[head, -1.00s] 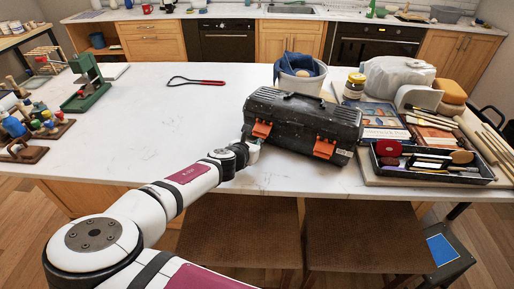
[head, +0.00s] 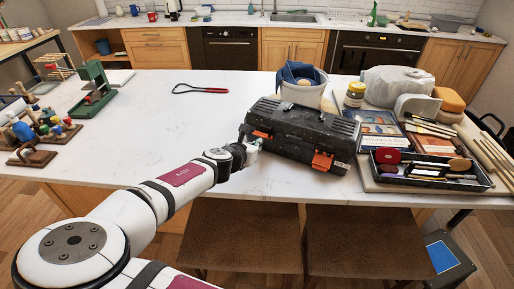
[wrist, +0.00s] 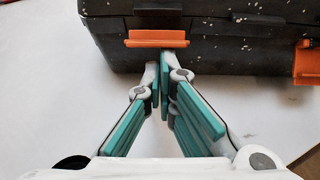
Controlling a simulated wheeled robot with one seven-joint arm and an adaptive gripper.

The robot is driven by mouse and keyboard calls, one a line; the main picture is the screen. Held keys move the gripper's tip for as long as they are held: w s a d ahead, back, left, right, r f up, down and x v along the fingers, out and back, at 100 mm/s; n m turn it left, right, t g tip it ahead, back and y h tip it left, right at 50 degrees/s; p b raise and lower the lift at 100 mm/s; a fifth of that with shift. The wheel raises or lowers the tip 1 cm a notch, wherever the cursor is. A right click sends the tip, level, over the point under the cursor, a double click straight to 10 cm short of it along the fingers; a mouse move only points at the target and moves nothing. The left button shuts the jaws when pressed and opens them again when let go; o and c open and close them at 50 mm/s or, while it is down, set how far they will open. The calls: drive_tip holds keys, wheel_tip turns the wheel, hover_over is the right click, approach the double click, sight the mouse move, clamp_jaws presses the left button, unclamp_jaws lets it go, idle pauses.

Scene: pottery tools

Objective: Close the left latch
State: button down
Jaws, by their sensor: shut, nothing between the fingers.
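The black toolbox (head: 302,130) stands shut-lidded on the white table, with two orange latches on its front. The left latch (head: 261,134) shows as a thin orange strip; in the wrist view the left latch (wrist: 158,38) seems to jut out from the box front. The right latch (head: 322,161) is also partly in the wrist view (wrist: 307,63). My gripper (head: 254,146) is at the box front, just below the left latch. In the wrist view my gripper (wrist: 161,68) has its fingertips together and empty, close under the latch; I cannot tell whether they touch it.
A tool tray (head: 430,178) and books lie right of the box. A white pot with blue cloth (head: 301,88) and a jar (head: 355,94) stand behind it. A red-handled wire loop tool (head: 205,90) lies behind left.

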sight(262, 134)
drive_tip(key=r, duration=0.1)
drive_tip(key=r+p, duration=0.1)
drive_tip(key=r, duration=0.1)
drive_tip(key=shift+w+d+p, duration=0.2)
drive_tip(key=shift+w+p, duration=0.1)
drive_tip(key=shift+w, duration=0.05)
drive_tip(key=shift+w+d+r, duration=0.25)
drive_tip(key=shift+w, duration=0.4)
